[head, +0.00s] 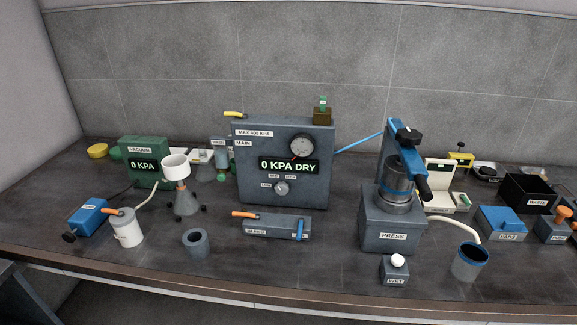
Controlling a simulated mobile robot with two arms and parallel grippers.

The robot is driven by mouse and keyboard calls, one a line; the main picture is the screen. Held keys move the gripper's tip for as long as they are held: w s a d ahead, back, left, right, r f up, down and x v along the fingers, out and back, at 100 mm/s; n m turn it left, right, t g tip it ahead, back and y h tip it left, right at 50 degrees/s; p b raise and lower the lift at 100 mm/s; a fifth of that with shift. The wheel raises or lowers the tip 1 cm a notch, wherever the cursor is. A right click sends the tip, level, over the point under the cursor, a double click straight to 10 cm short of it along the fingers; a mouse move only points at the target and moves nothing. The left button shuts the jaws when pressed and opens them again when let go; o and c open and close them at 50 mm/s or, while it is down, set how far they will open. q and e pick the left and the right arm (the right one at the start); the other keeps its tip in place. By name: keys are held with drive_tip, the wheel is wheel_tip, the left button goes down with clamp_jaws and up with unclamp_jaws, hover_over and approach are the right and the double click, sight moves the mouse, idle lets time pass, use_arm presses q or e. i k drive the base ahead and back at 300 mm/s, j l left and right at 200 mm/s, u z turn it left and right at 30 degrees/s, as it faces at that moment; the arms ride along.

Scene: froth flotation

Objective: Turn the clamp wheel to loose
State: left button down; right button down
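The press (391,222), a grey block labelled PRESS, stands right of the middle of the bench. A dark cylindrical vessel (398,178) with blue bands sits on top of it. A blue upright arm (390,150) rises behind the vessel. A black knob-like part (409,136) at its top may be the clamp wheel; I cannot tell its setting. Neither of my grippers shows in the head view.
A grey panel (252,180) reading 0 KPA DRY stands left of the press. A WET block (396,272) with a white knob and a dark blue cup (469,262) stand near the front edge. A PADS box (501,224) and black WASTE bin (528,193) are at right.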

sight(406, 136)
drive_tip(key=i+z, duration=0.2)
drive_tip(key=z, duration=0.15)
drive_tip(key=i+j+z, duration=0.15)
drive_tip(key=z, duration=0.15)
